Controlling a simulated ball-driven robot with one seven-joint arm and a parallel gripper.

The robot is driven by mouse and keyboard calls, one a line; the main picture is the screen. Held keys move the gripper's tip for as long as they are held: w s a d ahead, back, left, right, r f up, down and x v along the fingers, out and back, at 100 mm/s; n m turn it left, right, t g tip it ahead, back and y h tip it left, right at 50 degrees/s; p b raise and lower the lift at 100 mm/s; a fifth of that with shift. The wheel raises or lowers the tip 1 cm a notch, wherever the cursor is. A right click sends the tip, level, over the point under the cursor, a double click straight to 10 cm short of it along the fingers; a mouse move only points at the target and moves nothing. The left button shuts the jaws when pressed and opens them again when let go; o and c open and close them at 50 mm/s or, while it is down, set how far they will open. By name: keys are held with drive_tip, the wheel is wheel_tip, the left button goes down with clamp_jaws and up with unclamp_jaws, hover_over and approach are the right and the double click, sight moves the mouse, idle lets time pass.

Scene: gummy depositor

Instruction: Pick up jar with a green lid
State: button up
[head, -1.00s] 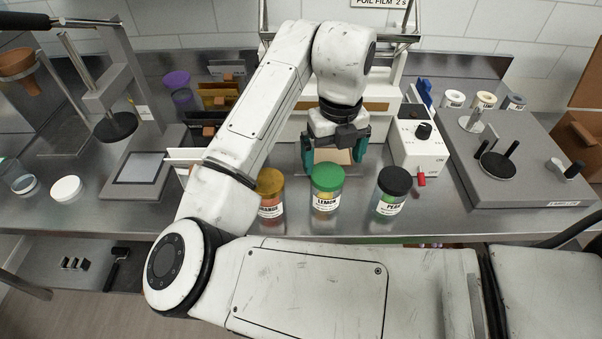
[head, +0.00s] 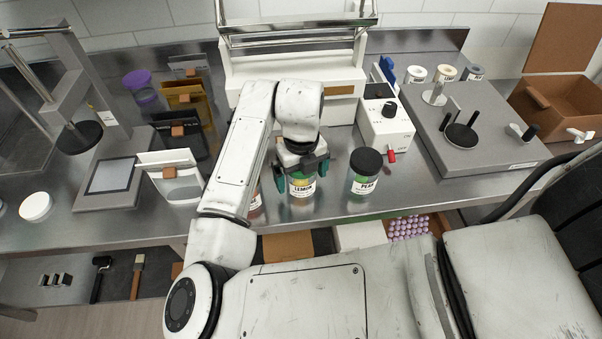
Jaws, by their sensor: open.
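The lemon jar (head: 302,188) with the green lid stands upright on the steel counter in the head view. Its label reads LEMON, and my gripper hides most of its lid. My gripper (head: 301,173) is open and points down over the jar, with a green finger on each side of its upper part. I cannot tell whether the fingers touch the jar.
The pear jar (head: 364,172) with a black lid stands close on the right. The orange jar (head: 256,196) is mostly hidden behind my arm on the left. A white switch box (head: 385,125) stands behind the pear jar.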

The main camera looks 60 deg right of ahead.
drive_tip(key=shift+f, duration=0.15)
drive_tip(key=c, duration=1)
drive_tip(key=shift+r, duration=0.85)
drive_tip(key=s+r, duration=0.3)
drive_tip(key=s, duration=0.1)
drive_tip(key=s+a+r+b, duration=0.1)
drive_tip(key=s+r, duration=0.3)
drive_tip(key=s, duration=0.1)
drive_tip(key=s+a+r+b, duration=0.1)
drive_tip(key=s+r, duration=0.3)
drive_tip(key=s, duration=0.1)
drive_tip(key=shift+a+r, duration=0.1)
drive_tip(key=shift+r, duration=0.1)
